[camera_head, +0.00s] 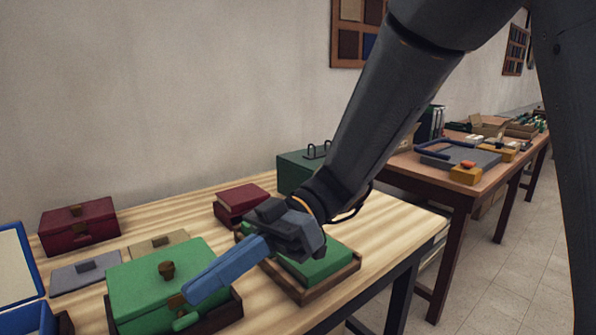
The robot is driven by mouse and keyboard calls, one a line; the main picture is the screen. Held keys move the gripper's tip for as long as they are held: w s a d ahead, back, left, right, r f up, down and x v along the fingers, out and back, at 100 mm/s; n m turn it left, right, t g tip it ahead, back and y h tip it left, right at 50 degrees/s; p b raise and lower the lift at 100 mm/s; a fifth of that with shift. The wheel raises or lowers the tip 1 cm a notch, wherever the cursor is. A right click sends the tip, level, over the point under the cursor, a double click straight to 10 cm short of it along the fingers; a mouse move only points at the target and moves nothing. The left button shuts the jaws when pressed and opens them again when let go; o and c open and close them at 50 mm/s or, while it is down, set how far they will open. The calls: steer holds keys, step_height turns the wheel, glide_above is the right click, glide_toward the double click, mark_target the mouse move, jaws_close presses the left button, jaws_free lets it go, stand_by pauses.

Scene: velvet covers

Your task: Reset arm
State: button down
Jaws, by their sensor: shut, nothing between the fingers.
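My arm comes down from the top right of the head view. My gripper (192,293) points down and left, with its blue-grey fingers shut together and nothing held. Its tip is in front of the right side of a green box (140,290) with a dark knob and a dark wooden base. I cannot tell whether the tip touches the box. The wrist hides part of a second green box (318,266) on a wooden tray.
On the light wooden table (165,215) are a dark red box (78,224), a grey lid (85,275), a beige lid (158,245), a red box (240,200), a dark green box (296,170) and an open blue box (28,318). A brown table (465,190) with tools stands behind right.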

steer(key=d+f+m+t+h+p, duration=0.2)
steer(key=d+f+m+h, duration=0.15)
steer(key=d+m, duration=0.3)
steer(key=d+f+m+t+h+p, duration=0.2)
steer(key=d+f+m+t+h, duration=0.1)
steer(key=d+f+m, duration=0.4)
steer(key=w+d+m+t+h+p, duration=0.2)
steer(key=d+m, duration=0.3)
steer(key=d, duration=0.3)
steer(key=w+d+m+t+h+p, duration=0.2)
steer(key=d+m, duration=0.3)
steer(key=d, duration=0.4)
steer(key=shift+d+r+t+h, duration=0.2)
steer(key=shift+t+h, duration=0.15)
steer(key=shift+t, duration=0.25)
